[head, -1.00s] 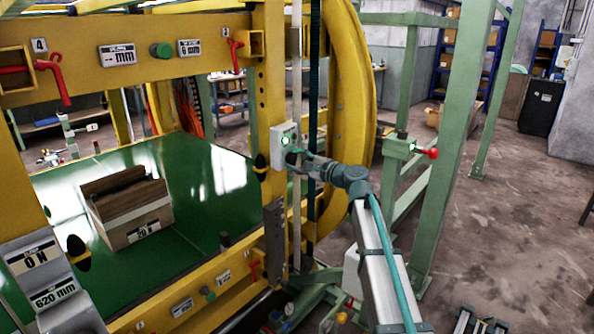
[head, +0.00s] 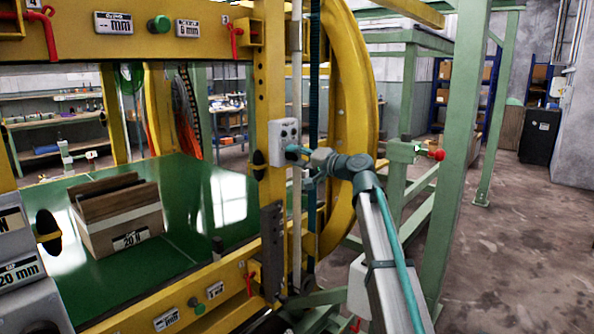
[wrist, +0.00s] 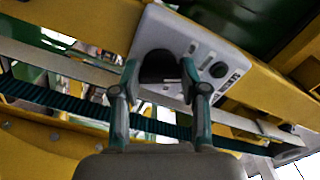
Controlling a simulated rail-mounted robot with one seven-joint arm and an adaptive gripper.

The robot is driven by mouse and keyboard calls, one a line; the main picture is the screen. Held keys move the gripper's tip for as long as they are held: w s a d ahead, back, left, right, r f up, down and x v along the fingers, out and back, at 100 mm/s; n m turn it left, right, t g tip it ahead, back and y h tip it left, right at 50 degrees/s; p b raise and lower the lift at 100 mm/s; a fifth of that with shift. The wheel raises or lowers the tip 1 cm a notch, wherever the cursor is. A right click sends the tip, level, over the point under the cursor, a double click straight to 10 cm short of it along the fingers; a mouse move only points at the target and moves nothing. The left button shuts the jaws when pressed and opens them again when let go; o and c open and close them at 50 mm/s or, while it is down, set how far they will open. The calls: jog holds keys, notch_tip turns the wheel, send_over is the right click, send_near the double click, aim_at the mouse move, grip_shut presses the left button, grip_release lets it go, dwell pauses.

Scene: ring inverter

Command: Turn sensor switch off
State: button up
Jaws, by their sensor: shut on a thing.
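The sensor switch box (head: 278,146) is a light grey box on the yellow upright post in the head view. It shows small dark round spots near its top, and no green light shows on it. In the wrist view the box (wrist: 205,42) carries a large black knob (wrist: 157,66), a smaller dark round part and small labels. My gripper (head: 291,149) reaches the box from the right. In the wrist view my gripper (wrist: 159,72) has its two teal fingers on either side of the black knob, shut on it. The knob's lower part is partly hidden.
A yellow ring (head: 350,95) stands just behind the post. A dark toothed belt (wrist: 60,100) runs close beneath the box in the wrist view. A red-ended lever (head: 437,155) sticks out from the green frame. A box of boards (head: 120,230) stands on the green surface.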

jog(key=shift+f+n+b, duration=0.1)
jog(key=shift+n+b, duration=1.1)
jog(key=shift+b, duration=0.05)
jog(key=o, duration=1.1)
jog(key=shift+o, duration=0.2)
jog(key=v, duration=1.2)
